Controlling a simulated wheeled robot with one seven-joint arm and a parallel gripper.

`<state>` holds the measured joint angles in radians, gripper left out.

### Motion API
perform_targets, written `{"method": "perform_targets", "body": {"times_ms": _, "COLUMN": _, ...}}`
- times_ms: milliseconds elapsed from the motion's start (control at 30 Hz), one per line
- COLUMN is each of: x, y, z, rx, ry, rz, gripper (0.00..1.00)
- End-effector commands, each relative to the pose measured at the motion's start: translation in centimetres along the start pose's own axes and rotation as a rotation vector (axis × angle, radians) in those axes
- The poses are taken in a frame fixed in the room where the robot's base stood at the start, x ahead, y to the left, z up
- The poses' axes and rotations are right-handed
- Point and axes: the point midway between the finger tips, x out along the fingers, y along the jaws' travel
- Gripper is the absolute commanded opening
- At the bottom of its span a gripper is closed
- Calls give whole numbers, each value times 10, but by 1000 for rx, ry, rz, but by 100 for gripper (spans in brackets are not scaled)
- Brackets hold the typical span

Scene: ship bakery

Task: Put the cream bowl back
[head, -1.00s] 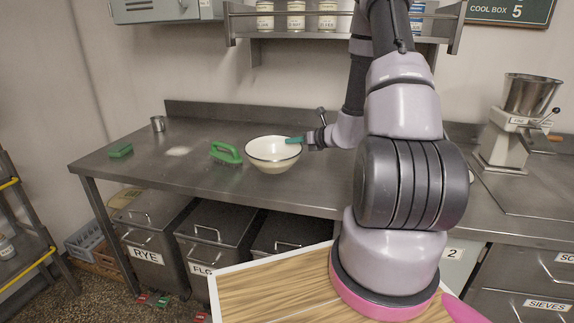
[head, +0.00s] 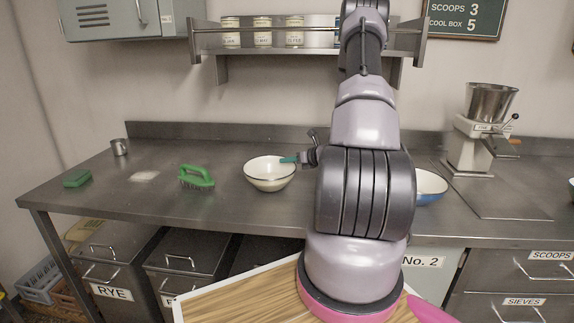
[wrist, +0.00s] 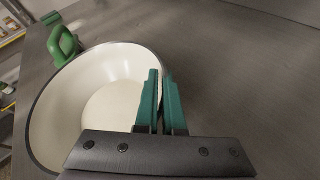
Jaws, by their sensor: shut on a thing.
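The cream bowl (head: 269,177), with a thin dark rim, is upright at the middle of the steel counter (head: 235,212). I cannot tell whether its base touches the counter or is just above it. My gripper (head: 289,160) is shut on the bowl's right rim. In the wrist view, the teal fingers of my gripper (wrist: 160,95) pinch the bowl wall, one inside and one outside. The empty white inside of the cream bowl (wrist: 105,85) shows there; its near edge is hidden by my gripper.
A green brush (head: 196,177) lies left of the bowl, with a green sponge (head: 77,178) and metal cup (head: 119,147) farther left. A blue bowl (head: 429,189) stands right, partly hidden by my arm. A jar shelf (head: 270,52) hangs above.

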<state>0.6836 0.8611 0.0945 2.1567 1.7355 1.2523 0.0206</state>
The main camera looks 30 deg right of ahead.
Motion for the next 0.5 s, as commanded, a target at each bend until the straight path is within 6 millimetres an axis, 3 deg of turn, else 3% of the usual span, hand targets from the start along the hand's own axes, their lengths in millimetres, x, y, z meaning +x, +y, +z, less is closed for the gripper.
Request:
{"method": "perform_targets", "body": {"times_ms": 300, "x": 4, "y": -4, "z": -10, "rx": 0, "ry": -3, "rz": -1, "gripper": 0}}
{"method": "perform_targets", "body": {"times_ms": 367, "x": 4, "y": -4, "z": -10, "rx": -1, "ry": -1, "rz": -1, "gripper": 21}}
{"method": "perform_targets", "body": {"times_ms": 400, "x": 4, "y": -3, "z": -10, "rx": -1, "ry": -1, "rz": -1, "gripper": 36}}
{"method": "perform_targets", "body": {"times_ms": 500, "x": 4, "y": -3, "z": -10, "rx": -1, "ry": -1, "rz": -1, "gripper": 37}}
